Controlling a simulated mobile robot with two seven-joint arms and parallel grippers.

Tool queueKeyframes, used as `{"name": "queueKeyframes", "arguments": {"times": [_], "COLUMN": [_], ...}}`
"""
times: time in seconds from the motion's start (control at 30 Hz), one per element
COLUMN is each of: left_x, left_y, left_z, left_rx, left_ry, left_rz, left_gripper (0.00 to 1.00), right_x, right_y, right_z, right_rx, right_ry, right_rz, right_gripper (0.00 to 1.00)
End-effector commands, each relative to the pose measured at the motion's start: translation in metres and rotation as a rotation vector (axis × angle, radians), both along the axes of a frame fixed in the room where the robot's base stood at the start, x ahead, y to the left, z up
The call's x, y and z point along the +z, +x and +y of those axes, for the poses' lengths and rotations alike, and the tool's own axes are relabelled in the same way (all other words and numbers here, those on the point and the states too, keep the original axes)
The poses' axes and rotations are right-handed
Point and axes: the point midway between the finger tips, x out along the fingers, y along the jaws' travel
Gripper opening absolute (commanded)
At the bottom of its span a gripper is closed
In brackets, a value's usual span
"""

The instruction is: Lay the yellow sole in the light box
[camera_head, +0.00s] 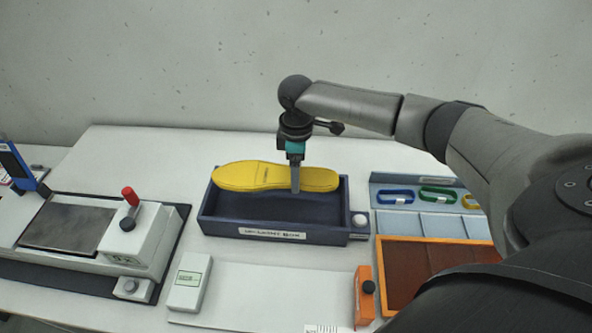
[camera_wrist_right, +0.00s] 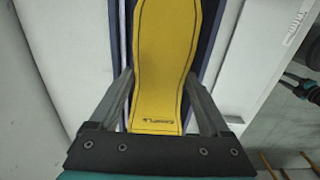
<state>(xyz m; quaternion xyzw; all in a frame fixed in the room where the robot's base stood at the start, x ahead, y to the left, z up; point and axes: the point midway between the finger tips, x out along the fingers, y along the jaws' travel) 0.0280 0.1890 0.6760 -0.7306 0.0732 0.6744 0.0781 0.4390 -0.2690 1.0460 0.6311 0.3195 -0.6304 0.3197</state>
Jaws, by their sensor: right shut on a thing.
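The yellow sole (camera_head: 240,176) is over the back part of the dark blue light box (camera_head: 215,225), which has a label on its front wall. My right gripper (camera_head: 295,188) points down at the sole's right half and is shut on it. In the right wrist view the sole (camera_wrist_right: 163,60) runs between the two fingers (camera_wrist_right: 162,105), with the box walls (camera_wrist_right: 207,50) showing on both sides. The front part of the box floor is bare. I cannot tell whether the sole touches the floor or the back wall. My left gripper is not in view.
A white press-like device (camera_head: 150,240) with a red-knobbed lever stands at the left. A small white box (camera_head: 189,282) and an orange block (camera_head: 364,293) are in front. An orange-rimmed tray (camera_head: 385,262) and a blue tray with coloured loops (camera_head: 408,222) are at the right.

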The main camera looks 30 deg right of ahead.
Motion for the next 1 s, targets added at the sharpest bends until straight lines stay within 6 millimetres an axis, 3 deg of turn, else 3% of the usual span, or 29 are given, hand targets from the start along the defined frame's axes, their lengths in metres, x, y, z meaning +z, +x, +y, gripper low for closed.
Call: {"name": "queueKeyframes", "arguments": {"times": [0.03, 0.5, 1.0], "left_x": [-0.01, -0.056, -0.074], "left_y": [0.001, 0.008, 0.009], "left_z": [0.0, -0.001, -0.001], "left_rx": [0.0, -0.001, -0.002], "left_ry": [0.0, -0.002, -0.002], "left_rz": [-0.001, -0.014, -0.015], "left_gripper": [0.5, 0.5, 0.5], "right_x": [-0.008, -0.044, -0.092], "right_y": [0.001, 0.0, 0.0], "right_z": [0.0, 0.0, 0.0], "right_rx": [0.0, 0.001, -0.001], "right_ry": [0.0, 0.0, 0.002], "right_rz": [-0.002, -0.003, 0.0], "right_gripper": [0.1, 0.1, 0.1]}}
